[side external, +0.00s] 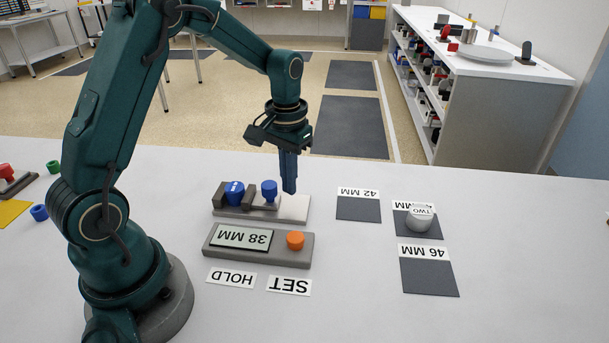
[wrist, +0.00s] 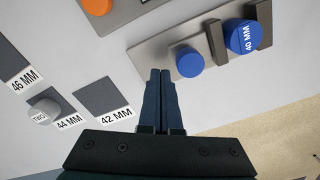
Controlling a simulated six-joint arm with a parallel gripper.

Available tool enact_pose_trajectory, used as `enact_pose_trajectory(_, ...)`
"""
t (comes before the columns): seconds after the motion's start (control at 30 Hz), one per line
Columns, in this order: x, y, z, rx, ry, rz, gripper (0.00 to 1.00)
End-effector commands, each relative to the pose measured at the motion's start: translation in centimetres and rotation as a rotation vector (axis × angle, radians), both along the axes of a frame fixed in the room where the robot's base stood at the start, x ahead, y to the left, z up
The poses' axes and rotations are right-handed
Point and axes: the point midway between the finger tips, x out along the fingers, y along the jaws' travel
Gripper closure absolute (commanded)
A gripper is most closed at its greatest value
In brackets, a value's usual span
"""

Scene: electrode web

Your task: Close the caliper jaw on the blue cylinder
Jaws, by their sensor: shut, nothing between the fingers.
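The caliper has a light grey base (side external: 295,209) with two dark upright jaws. The blue cylinder (side external: 234,189) stands between the fixed jaw (side external: 219,196) and the sliding jaw (side external: 249,194); its top reads 40 MM in the wrist view (wrist: 240,35). The sliding jaw (wrist: 215,42) is very close to the cylinder; I cannot tell whether they touch. A blue knob (side external: 269,188) stands on the slider, on the side away from the cylinder. My gripper (side external: 290,190) is shut and empty, pointing down just right of the knob. In the wrist view its fingertips (wrist: 159,74) are beside the knob (wrist: 189,62).
A grey box with a 38 MM display (side external: 241,237) and an orange button (side external: 295,240) sits in front, above HOLD and SET labels. Dark pads labelled 42 MM (side external: 358,208) and 46 MM (side external: 429,277) lie right. A grey TWO cylinder (side external: 420,217) stands on the pad between.

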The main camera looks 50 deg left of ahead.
Motion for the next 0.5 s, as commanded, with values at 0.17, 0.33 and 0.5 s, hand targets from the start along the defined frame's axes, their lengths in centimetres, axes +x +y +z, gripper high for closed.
enact_pose_trajectory(0.17, 0.1, 0.0, 1.8, 0.001, -0.003, 0.0, 1.0)
enact_pose_trajectory(0.33, 0.0, 0.0, 3.4, 0.001, -0.003, 0.0, 1.0)
enact_pose_trajectory(0.5, 0.1, 0.0, 5.0, 0.001, -0.004, 0.0, 1.0)
